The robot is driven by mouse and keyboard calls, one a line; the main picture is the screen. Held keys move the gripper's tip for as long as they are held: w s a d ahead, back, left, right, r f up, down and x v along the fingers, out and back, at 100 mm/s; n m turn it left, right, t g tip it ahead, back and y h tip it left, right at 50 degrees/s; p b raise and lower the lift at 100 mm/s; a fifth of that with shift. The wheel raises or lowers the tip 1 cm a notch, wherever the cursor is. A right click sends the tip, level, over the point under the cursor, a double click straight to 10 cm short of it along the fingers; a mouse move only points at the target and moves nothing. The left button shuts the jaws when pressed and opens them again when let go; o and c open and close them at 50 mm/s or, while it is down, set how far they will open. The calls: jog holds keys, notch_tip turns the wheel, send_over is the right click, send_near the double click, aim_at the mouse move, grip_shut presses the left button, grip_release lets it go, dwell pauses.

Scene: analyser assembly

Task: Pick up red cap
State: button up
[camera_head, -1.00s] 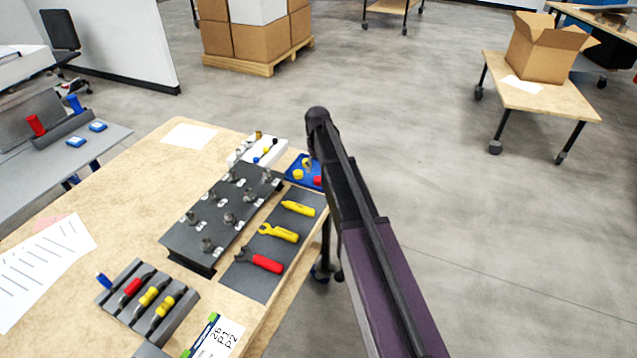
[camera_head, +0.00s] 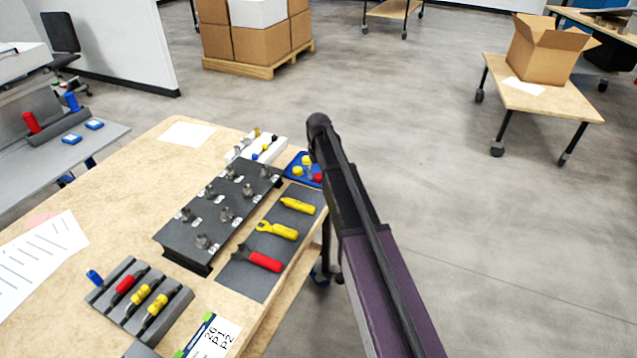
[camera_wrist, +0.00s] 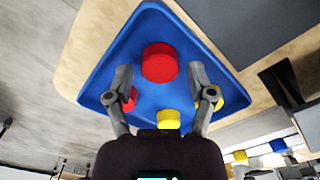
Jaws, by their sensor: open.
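The blue tray (camera_wrist: 150,22) fills most of the wrist view and holds red and yellow caps. A large round red cap (camera_wrist: 160,62) lies in its middle, seen from above. My gripper (camera_wrist: 160,75) is open, with one finger on each side of the near part of this cap; contact cannot be told. A second red cap (camera_wrist: 130,98) is partly hidden behind the left finger. One yellow cap (camera_wrist: 168,118) lies between the fingers near my palm, and another (camera_wrist: 216,100) is partly hidden by the right finger. In the head view the tray (camera_head: 291,170) sits at the table's right edge, partly behind my arm.
A dark rack (camera_head: 180,236) with metal fittings and a grey mat (camera_head: 243,277) with yellow and red tools lie near the tray. A white holder (camera_head: 268,150) stands behind it. A screwdriver block (camera_head: 125,305) is at the front. Floor right of the table is open.

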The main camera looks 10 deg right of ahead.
jog(key=shift+f, duration=0.4)
dwell(0.3)
jog(key=c, duration=0.5)
